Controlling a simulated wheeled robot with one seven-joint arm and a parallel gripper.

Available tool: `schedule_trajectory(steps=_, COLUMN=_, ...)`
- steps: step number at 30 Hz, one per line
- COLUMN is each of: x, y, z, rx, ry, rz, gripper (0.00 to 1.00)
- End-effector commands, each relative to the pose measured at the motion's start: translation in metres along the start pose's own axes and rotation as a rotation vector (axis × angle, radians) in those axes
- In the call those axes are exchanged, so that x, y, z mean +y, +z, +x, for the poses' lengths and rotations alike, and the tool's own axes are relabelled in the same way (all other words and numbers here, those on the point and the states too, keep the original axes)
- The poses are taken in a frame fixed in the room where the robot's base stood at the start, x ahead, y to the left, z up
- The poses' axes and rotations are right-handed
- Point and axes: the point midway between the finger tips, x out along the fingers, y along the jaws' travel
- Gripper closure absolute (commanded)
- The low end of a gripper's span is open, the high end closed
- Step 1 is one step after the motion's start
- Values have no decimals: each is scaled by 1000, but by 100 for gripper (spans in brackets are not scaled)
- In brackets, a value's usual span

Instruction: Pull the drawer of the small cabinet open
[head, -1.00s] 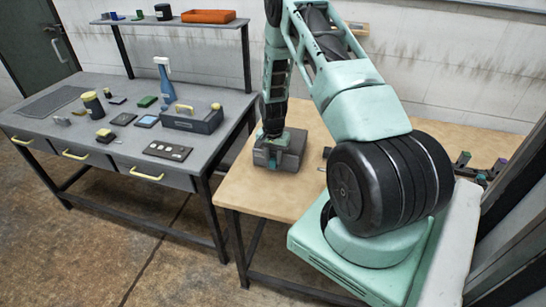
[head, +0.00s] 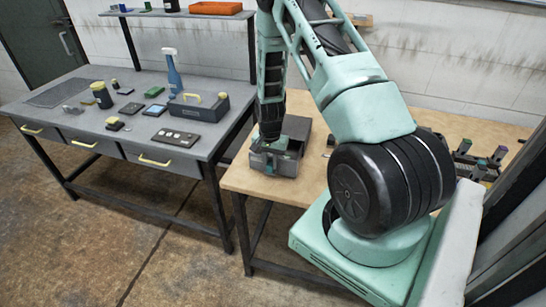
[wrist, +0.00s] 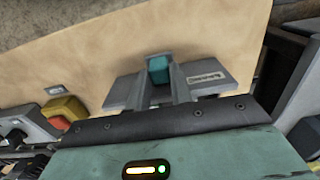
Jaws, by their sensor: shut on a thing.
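The small cabinet (head: 298,127) is a dark grey box on the wooden table, partly hidden by my arm in the head view. Its lighter grey drawer front (head: 286,167) faces the near table edge and appears to stand out from the body; how far is hard to tell. In the wrist view the front (wrist: 205,78) carries a small label. My gripper (head: 267,150) is at the front, pointing down. In the wrist view my gripper (wrist: 163,88) is shut on the teal handle (wrist: 159,67), which shows between the fingers.
The grey workbench (head: 60,118) at left holds a spray bottle (head: 173,72), a toolbox (head: 205,108) and several small items. A gap separates it from the wooden table (head: 238,180). Dark clamp-like parts (head: 475,163) lie at the table's right. Floor in front is clear.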

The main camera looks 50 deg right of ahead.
Motion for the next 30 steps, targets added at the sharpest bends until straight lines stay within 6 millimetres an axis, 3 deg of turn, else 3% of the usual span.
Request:
schedule_trajectory(steps=13, x=0, y=8, z=0, rx=0, ry=0, rz=-1, gripper=100)
schedule_trajectory(steps=14, x=0, y=8, z=0, rx=0, ry=0, rz=-1, gripper=73)
schedule_trajectory(steps=16, x=0, y=8, z=0, rx=0, ry=0, rz=-1, gripper=56)
schedule_trajectory(steps=26, x=0, y=7, z=-2, rx=1, ry=0, rz=0, gripper=56)
schedule_trajectory(steps=30, x=-1, y=6, z=-13, rx=4, ry=-2, rz=-1, gripper=56)
